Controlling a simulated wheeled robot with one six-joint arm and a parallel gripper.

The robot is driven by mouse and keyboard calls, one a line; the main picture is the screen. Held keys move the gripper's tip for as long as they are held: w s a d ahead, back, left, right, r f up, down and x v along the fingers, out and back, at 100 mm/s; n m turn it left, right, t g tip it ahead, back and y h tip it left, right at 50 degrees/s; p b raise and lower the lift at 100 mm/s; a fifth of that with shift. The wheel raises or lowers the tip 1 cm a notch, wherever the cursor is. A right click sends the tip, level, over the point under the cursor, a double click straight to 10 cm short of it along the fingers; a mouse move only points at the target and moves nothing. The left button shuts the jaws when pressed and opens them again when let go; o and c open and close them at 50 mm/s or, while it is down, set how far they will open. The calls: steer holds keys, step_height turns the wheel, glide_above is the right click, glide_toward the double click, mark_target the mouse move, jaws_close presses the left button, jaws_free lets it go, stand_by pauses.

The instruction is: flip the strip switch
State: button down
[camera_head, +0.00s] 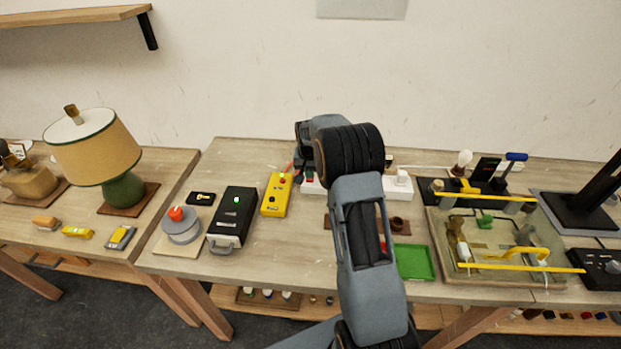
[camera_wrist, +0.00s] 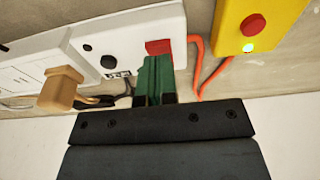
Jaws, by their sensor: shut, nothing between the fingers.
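The white power strip (camera_head: 313,187) lies towards the back of the middle table, partly hidden behind my arm. In the wrist view the strip (camera_wrist: 128,28) runs across the upper left, with a red switch (camera_wrist: 159,47) at its near right corner. My gripper (camera_wrist: 156,61) is shut and empty. Its green-faced fingertips are at the lower edge of the red switch and overlap it in the picture; I cannot tell whether they touch. In the head view the fingertips are small and mostly hidden by my wrist. I cannot tell which way the switch is tilted.
A yellow box (camera_head: 275,195) with a red button stands left of the strip, and an orange cord (camera_wrist: 197,70) runs close by. A tan plug (camera_wrist: 60,90) sits at the strip. A black box (camera_head: 233,216) and a green tray (camera_head: 414,262) stand nearer the front.

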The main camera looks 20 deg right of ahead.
steer(key=shift+f+b, duration=0.55)
steer(key=shift+f, duration=0.25)
steer(key=shift+r, duration=0.1)
steer(key=shift+r+p, duration=2.15)
steer(key=shift+r, duration=1.35)
steer(key=s+a+r+n+t, duration=0.1)
steer(key=s+a+r, duration=0.3)
steer(key=s, duration=0.6)
steer(key=s+a+r+n+t, duration=0.1)
steer(key=s+a+r+n, duration=0.2)
steer(key=s, duration=0.7)
steer(key=s+a+r+n+t, duration=0.1)
steer(key=s+a+r, duration=0.4)
steer(key=s, duration=0.5)
steer(key=shift+r+n+y, duration=0.4)
steer(key=shift+r, duration=0.5)
